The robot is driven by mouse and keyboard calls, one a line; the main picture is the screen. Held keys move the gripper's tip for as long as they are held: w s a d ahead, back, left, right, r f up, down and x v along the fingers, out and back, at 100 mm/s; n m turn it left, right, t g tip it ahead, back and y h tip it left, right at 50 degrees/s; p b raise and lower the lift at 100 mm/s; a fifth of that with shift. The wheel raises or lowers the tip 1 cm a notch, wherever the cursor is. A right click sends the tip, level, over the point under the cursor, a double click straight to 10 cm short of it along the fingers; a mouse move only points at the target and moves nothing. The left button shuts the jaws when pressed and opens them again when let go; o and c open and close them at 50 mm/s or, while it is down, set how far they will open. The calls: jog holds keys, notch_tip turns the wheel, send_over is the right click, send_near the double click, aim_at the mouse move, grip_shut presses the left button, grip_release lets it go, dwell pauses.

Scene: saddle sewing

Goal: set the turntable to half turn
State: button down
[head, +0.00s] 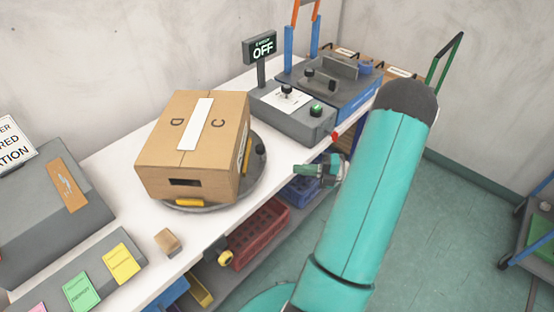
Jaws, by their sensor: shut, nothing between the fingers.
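The turntable is a round grey disc (258,178) on the white bench, with a black knob (260,147) on its right rim and a yellow block (190,202) at its front rim. A cardboard box (168,155) sits on it and hides most of the disc. The box has a white strip and the letters C and D on top, and a dark slot in its front. My gripper (298,171) is shut and empty, to the right of the turntable, apart from it, by the bench's front edge. My arm reaches in from the lower right.
A grey control box (300,122) with a knob and a green button stands behind my gripper. Its sign (260,48) reads OFF. A small wooden block (167,242) lies at the front left. Coloured crates (262,232) sit under the bench.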

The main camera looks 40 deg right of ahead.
jog(key=x, duration=1)
jog(key=shift+a, duration=0.1)
jog(key=shift+w+d, duration=1.25)
jog(key=shift+w, duration=0.25)
jog(key=shift+d, duration=0.1)
jog(key=shift+w+d, duration=0.95)
jog(key=shift+d, duration=0.2)
jog(key=shift+s, duration=0.1)
